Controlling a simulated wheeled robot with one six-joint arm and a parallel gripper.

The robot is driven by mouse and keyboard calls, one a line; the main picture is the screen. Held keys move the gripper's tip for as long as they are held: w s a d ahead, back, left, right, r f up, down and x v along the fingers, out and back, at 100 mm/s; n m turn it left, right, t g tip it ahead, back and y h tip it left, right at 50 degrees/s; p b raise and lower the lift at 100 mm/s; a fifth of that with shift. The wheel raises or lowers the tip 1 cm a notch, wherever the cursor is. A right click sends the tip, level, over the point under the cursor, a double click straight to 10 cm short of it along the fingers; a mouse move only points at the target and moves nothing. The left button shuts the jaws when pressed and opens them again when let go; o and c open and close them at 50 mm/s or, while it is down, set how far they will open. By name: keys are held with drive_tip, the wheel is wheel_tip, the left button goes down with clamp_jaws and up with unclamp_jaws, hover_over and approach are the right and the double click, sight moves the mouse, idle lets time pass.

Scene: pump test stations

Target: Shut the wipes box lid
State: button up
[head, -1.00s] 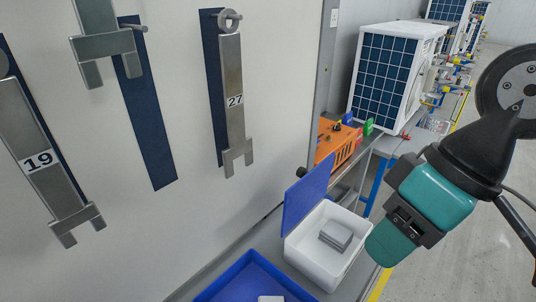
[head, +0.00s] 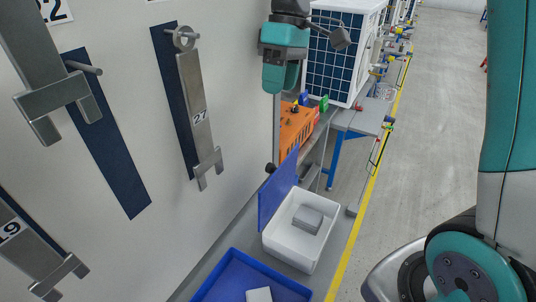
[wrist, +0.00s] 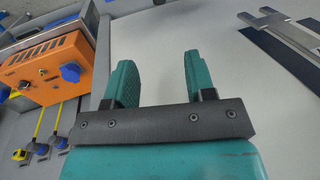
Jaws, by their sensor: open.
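The wipes box (head: 288,247) is a white open-topped box on the grey bench in the head view. Its blue lid (head: 277,192) stands up, tilted, along the wall side, so the box is open. A grey block-like stack (head: 308,219) lies inside. My gripper (head: 281,88) is above and behind the box in the head view, beside the wall and apart from the lid. In the wrist view my gripper (wrist: 157,75) has its two teal fingers spread with nothing between them. The box and lid do not show in the wrist view.
A blue tray (head: 228,278) holding a white block (head: 259,294) sits in front of the box. An orange unit (head: 295,128) stands beyond it; it also shows in the wrist view (wrist: 48,70). Metal tools, including number 27 (head: 197,105), hang on the wall. The floor at right is clear.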

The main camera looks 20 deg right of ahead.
drive_tip(key=p, duration=0.2)
approach(273, 184)
drive_tip(key=w+f, duration=0.1)
drive_tip(key=f, duration=0.1)
drive_tip(key=w+f, duration=0.1)
drive_tip(key=f, duration=0.2)
drive_tip(key=w+f, duration=0.1)
drive_tip(key=f, duration=0.2)
drive_tip(key=shift+w+a+f, duration=0.1)
drive_tip(key=shift+w+a, duration=0.2)
drive_tip(key=shift+a, duration=0.05)
clamp_jaws()
